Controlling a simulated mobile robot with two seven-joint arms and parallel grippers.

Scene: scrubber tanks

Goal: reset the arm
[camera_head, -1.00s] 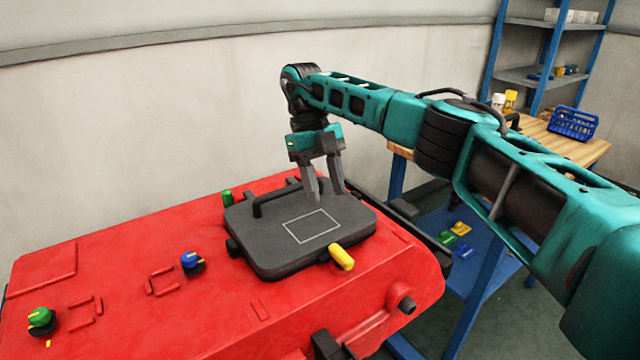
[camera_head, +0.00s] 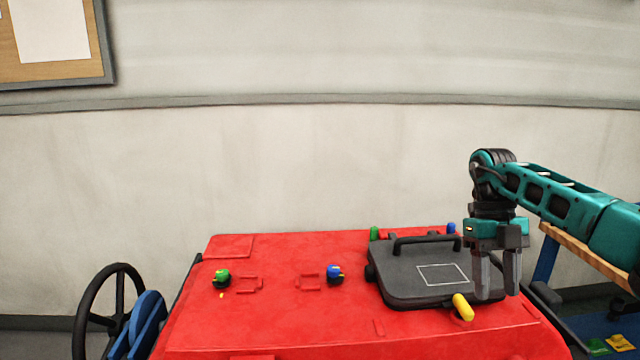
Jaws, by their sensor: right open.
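My right gripper (camera_head: 497,290) is open and empty, its two grey fingers pointing down at the right edge of the black lid (camera_head: 400,285). Whether the fingertips touch the lid I cannot tell. My right arm comes in from the right edge of the picture. The lid, with a handle at its back and a white outlined rectangle, lies shut on the red scrubber machine (camera_head: 290,335). My left gripper is not in view.
On the red top are a green knob (camera_head: 222,277), a blue knob (camera_head: 334,272) and a yellow knob (camera_head: 463,307). A black steering wheel (camera_head: 100,310) and a blue seat (camera_head: 147,322) stand at the left. A wooden table (camera_head: 585,257) is behind my arm.

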